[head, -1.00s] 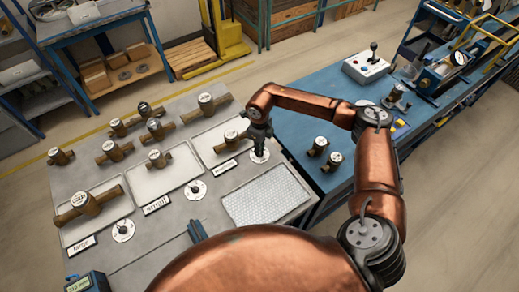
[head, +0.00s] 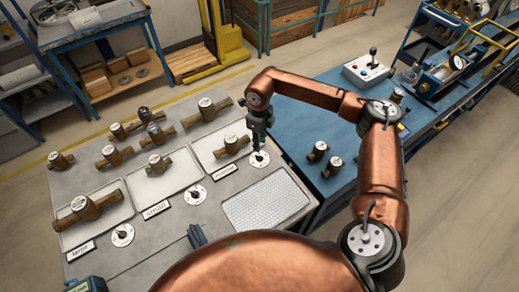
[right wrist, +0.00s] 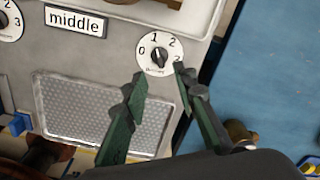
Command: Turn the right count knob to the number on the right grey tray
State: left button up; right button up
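The right count knob (head: 260,159) is a white round dial with a dark centre, at the front right of the grey bench. In the right wrist view the dial (right wrist: 158,54) shows 0, 1, 2 and a partly covered number at its right; I cannot tell the pointer's direction surely. My right gripper (right wrist: 161,78) is open and empty, its green-dark fingertips apart just below the dial. In the head view the gripper (head: 261,143) is above the knob. The right grey tray (head: 213,159) holds one brass meter (head: 232,145). My left gripper is not in view.
Two other dials (head: 196,195) (head: 122,235) stand by the small and large trays. A textured plate (head: 266,199) lies in front of the right knob. Further meters (head: 206,107) stand behind the trays. A blue table (head: 330,195) adjoins at the right.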

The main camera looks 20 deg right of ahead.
notch_tip(320, 180, up, 4)
jog(key=shift+f, duration=0.25)
dwell(0.4)
